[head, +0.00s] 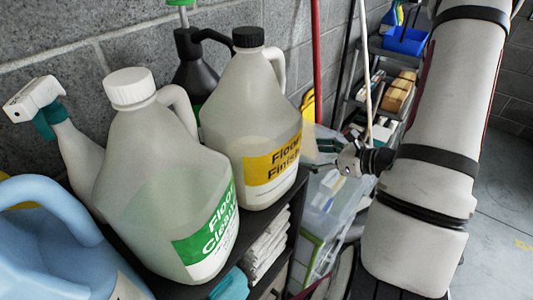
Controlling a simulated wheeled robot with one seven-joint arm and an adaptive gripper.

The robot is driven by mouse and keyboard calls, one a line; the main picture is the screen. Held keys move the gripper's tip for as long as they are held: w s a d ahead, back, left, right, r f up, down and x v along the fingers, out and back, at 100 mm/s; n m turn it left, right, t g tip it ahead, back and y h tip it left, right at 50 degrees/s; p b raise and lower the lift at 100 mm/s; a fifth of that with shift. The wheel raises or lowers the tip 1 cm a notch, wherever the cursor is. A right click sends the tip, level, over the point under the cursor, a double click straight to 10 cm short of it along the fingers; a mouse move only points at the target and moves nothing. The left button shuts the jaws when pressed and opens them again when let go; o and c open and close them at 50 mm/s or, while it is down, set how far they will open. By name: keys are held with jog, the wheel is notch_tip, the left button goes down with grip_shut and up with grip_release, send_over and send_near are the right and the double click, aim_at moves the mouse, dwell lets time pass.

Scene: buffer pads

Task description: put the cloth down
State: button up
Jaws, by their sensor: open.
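My gripper (335,159) shows small in the head view, right of the jugs, poking out from behind my pale arm link. Its fingers point left and are open, and I see no cloth between them. A stack of folded white cloths (266,244) lies on the shelf under the jugs, below and left of my gripper. A teal cloth (231,285) lies in front of that stack, partly cut off by the shelf top and the frame's bottom edge. I cannot tell which of these is the task's cloth.
A floor cleaner jug (165,200), a floor finish jug (250,120), a spray bottle (65,140) and a blue jug (45,245) crowd the dark shelf top. A clear bin (335,200) stands beside it. Bare floor (500,220) shows at right.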

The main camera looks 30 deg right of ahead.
jog(key=x, duration=0.8)
jog(key=shift+w, duration=0.2)
jog(key=shift+a+x, duration=0.15)
jog(key=shift+x, duration=1.2)
jog(key=shift+a+x, duration=0.15)
jog(key=shift+x, duration=1.2)
jog(key=shift+s, duration=0.15)
jog(key=c, duration=1.4)
jog(key=shift+o, duration=0.2)
notch_tip(320, 180, up, 10)
